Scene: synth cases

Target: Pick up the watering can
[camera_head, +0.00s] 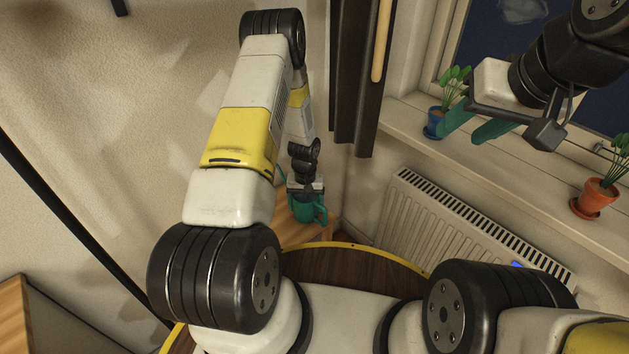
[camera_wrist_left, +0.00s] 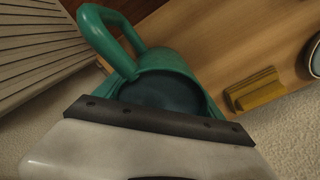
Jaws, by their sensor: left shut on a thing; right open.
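The green watering can (camera_head: 309,212) is beyond my left arm in the head view, above a small wooden surface. In the left wrist view the can (camera_wrist_left: 165,62) fills the middle, with its open top and looped handle toward the camera. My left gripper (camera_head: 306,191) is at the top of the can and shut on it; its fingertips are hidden. I cannot tell whether the can touches the surface below. My right gripper (camera_head: 477,124) is open and empty, with two green fingers apart, in front of the window sill.
A wooden top (camera_wrist_left: 215,40) carries a yellow block (camera_wrist_left: 255,91) and part of a round dark item (camera_wrist_left: 315,57). A radiator (camera_head: 440,225) is below the sill (camera_head: 520,170). The sill holds a blue-potted plant (camera_head: 434,124) and an orange-potted plant (camera_head: 594,199).

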